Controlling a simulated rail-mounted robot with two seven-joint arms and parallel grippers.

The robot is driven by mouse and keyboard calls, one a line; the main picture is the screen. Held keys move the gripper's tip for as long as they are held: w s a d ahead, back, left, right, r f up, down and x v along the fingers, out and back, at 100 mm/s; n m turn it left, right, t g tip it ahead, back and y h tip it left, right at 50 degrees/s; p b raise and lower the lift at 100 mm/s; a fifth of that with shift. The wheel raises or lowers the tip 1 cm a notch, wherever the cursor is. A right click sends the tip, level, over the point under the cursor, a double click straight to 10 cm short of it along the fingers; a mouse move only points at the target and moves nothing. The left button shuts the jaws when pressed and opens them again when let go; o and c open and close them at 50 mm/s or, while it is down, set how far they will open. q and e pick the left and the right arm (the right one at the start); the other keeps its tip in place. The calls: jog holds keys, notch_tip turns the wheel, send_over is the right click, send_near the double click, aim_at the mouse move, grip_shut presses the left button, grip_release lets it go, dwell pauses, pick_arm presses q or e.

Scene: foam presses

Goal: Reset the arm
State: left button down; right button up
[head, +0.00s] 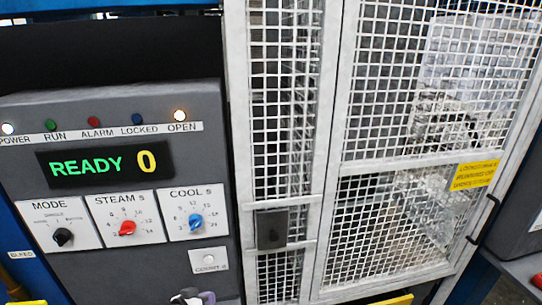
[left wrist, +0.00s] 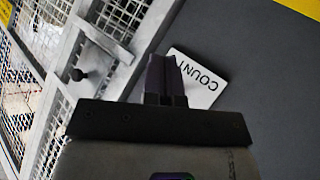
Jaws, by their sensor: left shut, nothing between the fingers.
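My left gripper (head: 192,297) shows only as a small piece at the bottom edge of the head view, below the control panel (head: 120,185). In the left wrist view its dark fingers (left wrist: 166,70) are shut together with nothing between them. They overlap the edge of a white plate (left wrist: 205,88) lettered "COUNT", partly hidden by them; I cannot tell whether they touch it. The same plate (head: 208,261), with a small round button, is at the panel's lower right in the head view. My right gripper is not in view.
The panel display (head: 105,163) reads READY 0, and the OPEN lamp (head: 180,115) is lit. Black, red (head: 127,228) and blue (head: 195,221) knobs stick out. A mesh guard (head: 400,200) with a dark latch (head: 271,229) stands right of the panel.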

pick_arm(q)
jog(key=s+a+r+m+y+p, duration=0.2)
jog(key=s+r+y, duration=0.4)
jog(key=s+r, duration=0.65)
jog(key=s+f+n+g+p, duration=0.1)
jog(key=s+f+g+p, duration=0.2)
jog(key=s, duration=1.2)
jog(key=s+f+g+p, duration=0.3)
jog(key=s+f, duration=0.3)
jog(key=s, duration=0.9)
jog(key=shift+s+n+y+p, duration=0.4)
jog(key=shift+p, duration=0.1)
jog(key=shift+f, duration=0.1)
